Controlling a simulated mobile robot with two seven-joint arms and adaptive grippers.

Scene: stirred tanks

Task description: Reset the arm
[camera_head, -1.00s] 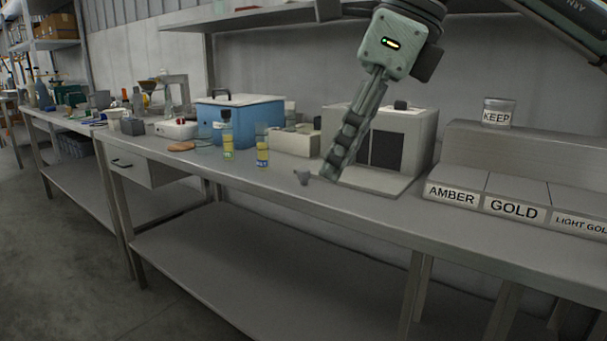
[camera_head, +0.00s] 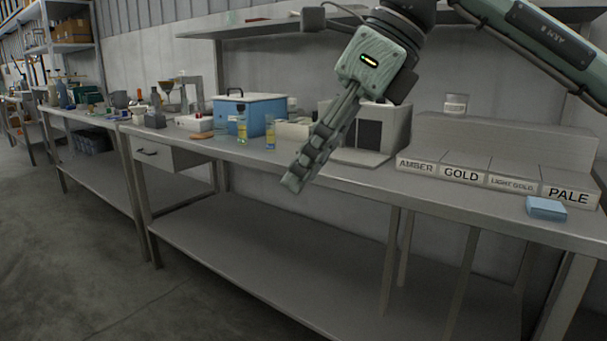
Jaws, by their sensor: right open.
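My right arm (camera_head: 545,40) comes in from the upper right. My right gripper (camera_head: 296,184) hangs tilted down and to the left in front of the bench, with its fingers seen nearly edge-on. It is open and holds nothing that I can see. Its fingertips overlap the bench's front edge in the picture and appear apart from everything. My left gripper is out of view.
A blue block (camera_head: 546,208) lies before PALE.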

